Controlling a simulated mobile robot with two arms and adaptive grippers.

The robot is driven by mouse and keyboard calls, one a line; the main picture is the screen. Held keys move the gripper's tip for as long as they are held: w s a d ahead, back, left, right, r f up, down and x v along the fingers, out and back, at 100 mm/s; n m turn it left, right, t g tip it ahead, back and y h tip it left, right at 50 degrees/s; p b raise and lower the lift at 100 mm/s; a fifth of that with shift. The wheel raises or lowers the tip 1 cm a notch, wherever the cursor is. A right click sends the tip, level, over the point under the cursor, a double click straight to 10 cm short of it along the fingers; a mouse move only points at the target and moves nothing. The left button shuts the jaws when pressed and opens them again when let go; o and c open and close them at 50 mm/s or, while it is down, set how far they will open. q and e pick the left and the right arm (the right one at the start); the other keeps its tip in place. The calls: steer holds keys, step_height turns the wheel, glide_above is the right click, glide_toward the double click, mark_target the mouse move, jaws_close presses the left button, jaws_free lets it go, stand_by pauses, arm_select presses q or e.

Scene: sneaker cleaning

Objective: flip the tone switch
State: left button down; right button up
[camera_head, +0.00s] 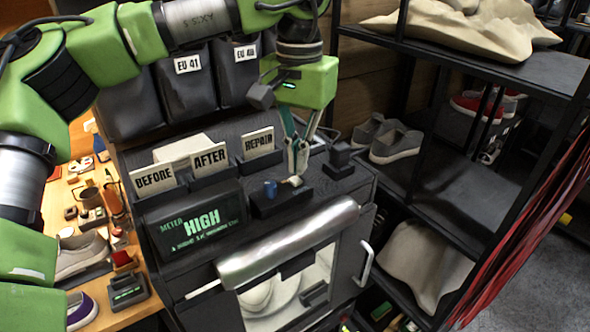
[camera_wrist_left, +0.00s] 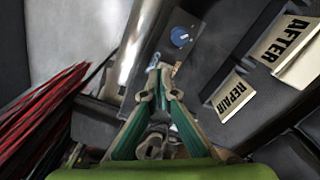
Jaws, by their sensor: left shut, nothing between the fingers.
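The tone switch (camera_head: 293,181) is a small pale lever on a black control box (camera_head: 268,206), right of a blue knob (camera_head: 270,188). In the left wrist view the switch (camera_wrist_left: 176,69) shows as a small metal piece close to the fingertips, and the blue knob (camera_wrist_left: 180,37) lies beyond it. My left gripper (camera_head: 297,172) points down over the switch end of the box, shut and empty; it also shows in the left wrist view (camera_wrist_left: 161,72). I cannot tell whether the fingertips touch the switch. My right gripper is out of view.
BEFORE, AFTER and REPAIR cards (camera_head: 258,143) stand behind. A silver roller (camera_head: 287,244) lies in front. A black shelf (camera_head: 452,180) with shoes is at the right.

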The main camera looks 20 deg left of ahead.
mark_target(298, 181)
arm_select(q)
steer(key=shift+r+p, duration=1.55)
steer(key=shift+r, duration=0.5)
